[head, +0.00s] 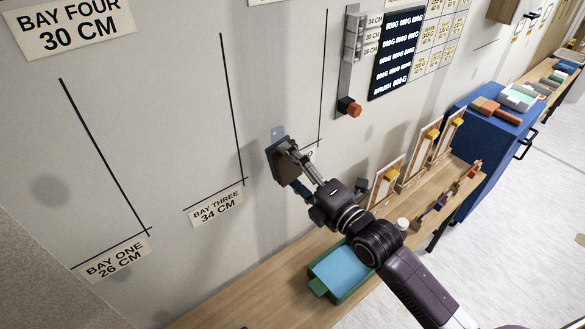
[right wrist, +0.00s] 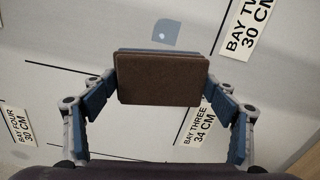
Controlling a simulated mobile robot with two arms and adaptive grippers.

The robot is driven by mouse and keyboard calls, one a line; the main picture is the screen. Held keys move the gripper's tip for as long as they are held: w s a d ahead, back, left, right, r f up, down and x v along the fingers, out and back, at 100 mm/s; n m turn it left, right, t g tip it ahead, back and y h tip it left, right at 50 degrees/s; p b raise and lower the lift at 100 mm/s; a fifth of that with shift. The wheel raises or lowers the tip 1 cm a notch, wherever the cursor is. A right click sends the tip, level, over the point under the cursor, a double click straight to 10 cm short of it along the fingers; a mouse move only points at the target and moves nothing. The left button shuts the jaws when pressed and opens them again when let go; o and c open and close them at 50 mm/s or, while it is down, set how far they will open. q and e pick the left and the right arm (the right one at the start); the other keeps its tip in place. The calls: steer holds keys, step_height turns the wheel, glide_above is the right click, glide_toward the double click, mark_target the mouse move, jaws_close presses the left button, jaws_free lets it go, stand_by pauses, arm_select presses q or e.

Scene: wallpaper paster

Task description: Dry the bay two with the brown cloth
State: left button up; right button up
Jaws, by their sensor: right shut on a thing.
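My right gripper (head: 288,160) is shut on the brown cloth (right wrist: 160,80), a flat rectangular pad with a bluish-grey back layer. In the head view the cloth (head: 281,164) is held up at the wall. Whether it touches the wall I cannot tell. The bay two label (head: 308,151) is mostly hidden behind the gripper; it shows cut off at the top right of the right wrist view (right wrist: 248,28). A small light-blue patch (head: 278,132) is on the wall just above the cloth; it also shows in the right wrist view (right wrist: 165,32). My left gripper is not in view.
Bay three (head: 216,206) and bay one (head: 115,258) labels are on the wall to the left. A wooden bench (head: 232,303) runs below, bearing a green tray (head: 318,286) with light-blue content and upright wooden frames (head: 385,184). A blue cabinet (head: 493,158) stands right. An orange-ended knob (head: 353,109) juts from the wall.

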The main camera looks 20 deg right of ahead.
steer(key=shift+x, duration=2.8)
steer(key=shift+x, duration=1.3)
stand_by(0.6)
steer(key=shift+w+d+f, duration=0.1)
steer(key=shift+w+d, duration=0.55)
steer(key=shift+d, duration=1)
steer(key=shift+w+d+r, duration=0.1)
steer(key=shift+w+d, duration=0.6)
steer(key=shift+d, duration=0.95)
steer(key=shift+w+d+f, duration=0.1)
steer(key=shift+w+d, duration=0.55)
steer(key=shift+d, duration=1)
steer(key=v, duration=0.7)
steer(key=shift+s, duration=0.15)
steer(key=o, duration=0.7)
steer(key=shift+c, duration=0.2)
steer(key=c, duration=0.7)
